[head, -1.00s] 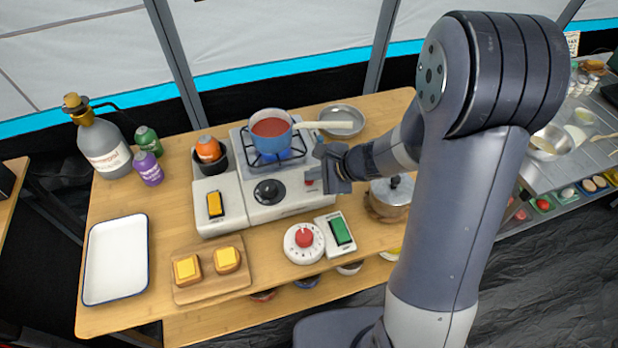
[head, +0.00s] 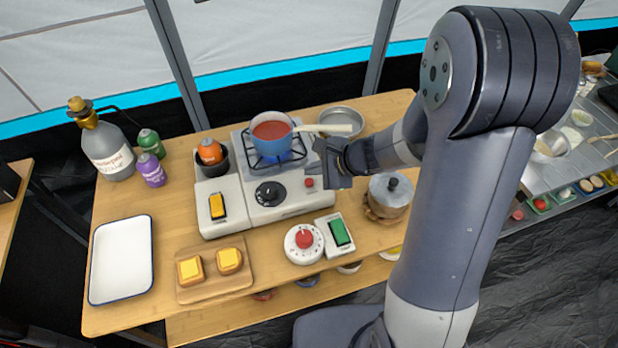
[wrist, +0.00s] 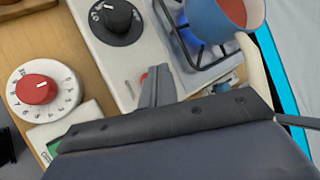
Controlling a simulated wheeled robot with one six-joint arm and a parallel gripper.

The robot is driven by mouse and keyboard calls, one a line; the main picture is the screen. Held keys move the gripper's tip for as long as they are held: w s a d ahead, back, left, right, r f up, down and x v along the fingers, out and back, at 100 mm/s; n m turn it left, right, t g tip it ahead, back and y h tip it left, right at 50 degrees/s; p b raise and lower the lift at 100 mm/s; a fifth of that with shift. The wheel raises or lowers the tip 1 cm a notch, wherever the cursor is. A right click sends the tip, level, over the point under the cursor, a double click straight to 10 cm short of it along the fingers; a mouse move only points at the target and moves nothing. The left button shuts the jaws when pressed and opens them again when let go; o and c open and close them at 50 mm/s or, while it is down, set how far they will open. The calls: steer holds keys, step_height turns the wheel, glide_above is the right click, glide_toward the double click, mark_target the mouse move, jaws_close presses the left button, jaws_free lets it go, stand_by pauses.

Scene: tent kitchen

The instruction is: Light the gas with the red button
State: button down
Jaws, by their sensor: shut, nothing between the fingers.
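The red button (head: 309,182) is small and round, on the front right of the pale gas stove (head: 290,203). It shows partly behind my fingers in the wrist view (wrist: 144,77). My gripper (head: 318,168) is shut and empty, just beside and above the button; the fingers (wrist: 157,88) look apart from it, but the exact gap is hard to judge. The black stove knob (head: 269,193) is left of the button and also shows in the wrist view (wrist: 115,20). A blue flame (wrist: 192,42) burns under the blue pot of red soup (head: 271,130).
A lidded steel pot (head: 390,192) stands close right of my gripper. The blue pot's pale handle (head: 325,129) points right, toward a metal bowl (head: 341,117). A red-knobbed timer (head: 304,241) and a green switch (head: 340,232) lie in front of the stove.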

mark_target(313, 185)
step_height(313, 185, up, 4)
steer(key=shift+p, duration=1.25)
steer(key=shift+f, duration=0.15)
steer(key=shift+f+b, duration=0.8)
steer(key=shift+f, duration=0.05)
steer(key=p, duration=0.2)
steer(key=shift+r+p, duration=0.2)
steer(key=shift+p, duration=0.1)
step_height(313, 185, up, 5)
steer(key=p, duration=0.4)
steer(key=shift+r, duration=0.2)
steer(key=shift+f, duration=0.15)
